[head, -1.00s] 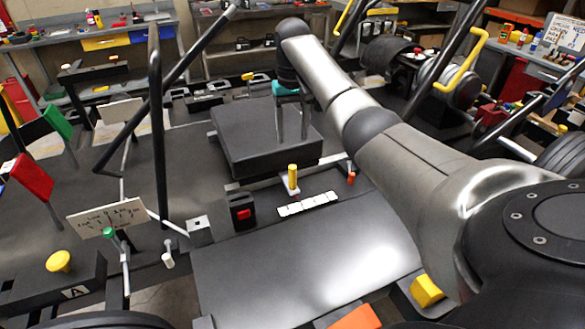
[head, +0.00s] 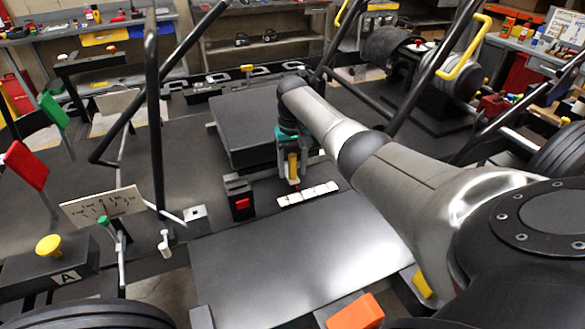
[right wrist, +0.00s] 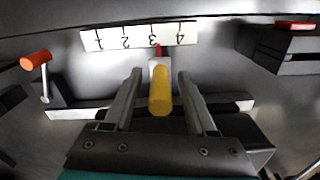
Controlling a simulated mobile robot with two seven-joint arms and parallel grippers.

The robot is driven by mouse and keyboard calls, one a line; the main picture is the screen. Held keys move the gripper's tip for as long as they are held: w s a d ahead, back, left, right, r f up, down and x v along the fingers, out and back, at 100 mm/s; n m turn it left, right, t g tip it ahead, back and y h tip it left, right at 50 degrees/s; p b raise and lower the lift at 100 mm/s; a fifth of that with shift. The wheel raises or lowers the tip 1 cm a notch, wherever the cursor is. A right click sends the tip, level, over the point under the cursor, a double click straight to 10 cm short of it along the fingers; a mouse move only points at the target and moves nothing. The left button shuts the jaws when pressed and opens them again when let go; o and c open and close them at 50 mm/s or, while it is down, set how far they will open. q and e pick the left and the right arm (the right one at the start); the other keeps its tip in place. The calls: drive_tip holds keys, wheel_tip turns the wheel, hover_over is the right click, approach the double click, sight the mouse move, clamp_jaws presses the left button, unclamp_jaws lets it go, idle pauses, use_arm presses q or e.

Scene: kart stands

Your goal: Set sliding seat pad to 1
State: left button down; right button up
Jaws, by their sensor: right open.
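The seat pad (head: 240,122) is a flat black block beyond the scale in the head view. A white scale strip (head: 307,194) lies in front of it; in the right wrist view the strip (right wrist: 140,34) reads 1 to 4. A red pointer (right wrist: 158,50) stands by the 3 mark. The upright yellow handle (right wrist: 160,92) is between the two spread fingers of my right gripper (right wrist: 158,90), with gaps on both sides. In the head view the handle (head: 293,167) shows below my wrist. My left gripper is out of view.
A black box with a red button (head: 242,203) stands left of the scale. An orange-tipped lever (right wrist: 35,60) is near the scale's 1 end in the right wrist view. A dark flat panel (head: 290,255) lies in front. Dark tubes rise at left and right.

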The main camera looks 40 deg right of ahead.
drive_tip(key=c, duration=0.9)
clamp_jaws()
drive_tip(key=shift+d, duration=0.15)
idle(0.4)
